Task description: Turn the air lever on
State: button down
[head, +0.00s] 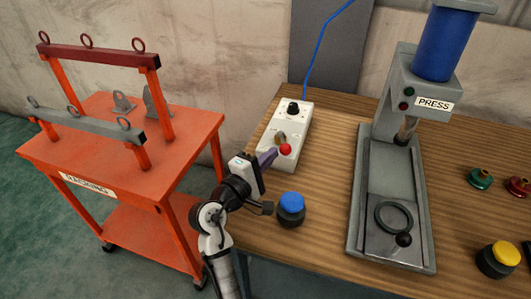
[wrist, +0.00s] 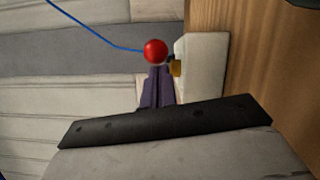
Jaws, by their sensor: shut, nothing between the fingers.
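The box stands on the wooden bench. My gripper (head: 270,157) is shut and empty, its purple fingers beside the knob on its left in the head view. In the wrist view the shut fingers (wrist: 160,72) point at the red knob (wrist: 155,50), which sits right at their tips. I cannot tell whether the fingers touch the knob.
A blue button (head: 291,204) stands on the bench just right of my gripper. A grey press (head: 400,190) stands further right, with a yellow button (head: 501,254) beyond it. An orange trolley (head: 120,150) with lifting beams is at left. A blue hose (head: 318,45) rises behind the box.

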jog(key=shift+s+d+p, duration=0.25)
jog(key=shift+d+p, duration=0.2)
jog(key=shift+d, duration=0.7)
